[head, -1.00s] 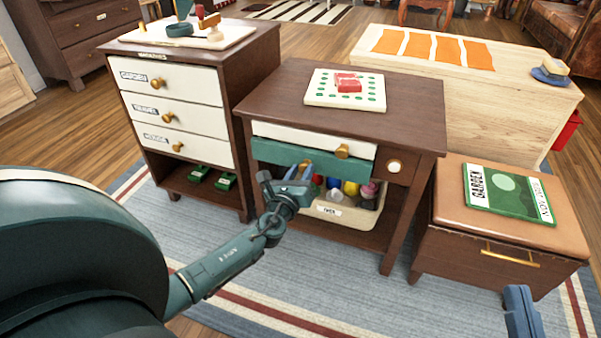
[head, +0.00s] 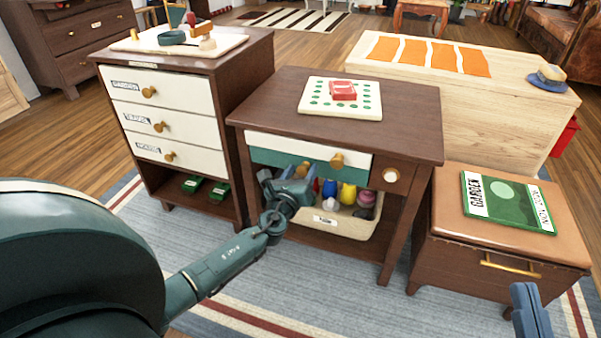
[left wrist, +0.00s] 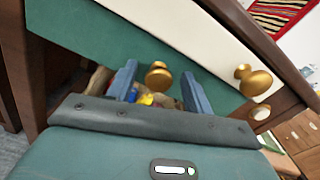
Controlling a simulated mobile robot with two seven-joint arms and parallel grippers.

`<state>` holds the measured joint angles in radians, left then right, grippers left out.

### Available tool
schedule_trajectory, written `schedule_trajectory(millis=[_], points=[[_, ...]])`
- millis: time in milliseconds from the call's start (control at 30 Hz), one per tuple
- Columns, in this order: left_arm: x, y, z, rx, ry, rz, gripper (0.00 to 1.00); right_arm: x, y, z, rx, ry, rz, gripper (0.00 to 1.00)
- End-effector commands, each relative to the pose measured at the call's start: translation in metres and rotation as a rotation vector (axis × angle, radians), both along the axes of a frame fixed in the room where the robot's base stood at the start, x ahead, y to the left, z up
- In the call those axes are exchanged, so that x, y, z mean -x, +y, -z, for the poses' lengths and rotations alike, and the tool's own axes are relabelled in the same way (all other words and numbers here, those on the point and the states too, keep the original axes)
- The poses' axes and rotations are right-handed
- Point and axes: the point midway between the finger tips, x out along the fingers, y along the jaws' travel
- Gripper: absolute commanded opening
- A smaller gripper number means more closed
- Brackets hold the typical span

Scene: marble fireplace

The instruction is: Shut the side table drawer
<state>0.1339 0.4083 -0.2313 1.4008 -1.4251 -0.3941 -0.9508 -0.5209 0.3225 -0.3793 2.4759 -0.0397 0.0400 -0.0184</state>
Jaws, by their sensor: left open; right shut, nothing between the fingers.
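The side table (head: 400,115) is dark brown, with a white drawer front (head: 300,147) above a green front (head: 285,160). The white front has a gold knob (head: 337,160). In the left wrist view the green front (left wrist: 100,40) fills much of the picture and bears its own gold knob (left wrist: 158,76). My left gripper (head: 298,176) is in front of the green front. Its fingers are open, and the lower knob appears between them; contact cannot be told. My right gripper (head: 528,305) is shut and empty at the lower right; only its tip shows.
A bin (head: 330,222) with colourful items sits on the lower shelf. A taller cabinet (head: 232,80) with white drawers stands left. A leather-topped stool (head: 450,200) with a green magazine stands right. The blue rug (head: 300,280) in front is clear.

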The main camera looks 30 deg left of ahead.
Motion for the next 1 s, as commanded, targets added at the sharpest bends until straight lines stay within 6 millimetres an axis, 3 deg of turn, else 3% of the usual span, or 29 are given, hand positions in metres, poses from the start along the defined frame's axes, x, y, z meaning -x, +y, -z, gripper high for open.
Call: schedule_trajectory(millis=[267,700,1000], points=[[0.013,-0.003,0.0,0.0,0.003,0.001,0.51,-0.001,0.0,-0.003,0.002,0.012,-0.001,0.0],[0.102,-0.025,0.0,0.001,0.003,0.002,0.51,0.008,0.003,0.021,0.01,0.16,0.009,0.0],[0.128,-0.031,0.0,0.0,0.0,0.001,0.51,0.007,0.001,0.017,0.011,0.139,0.022,0.0]])
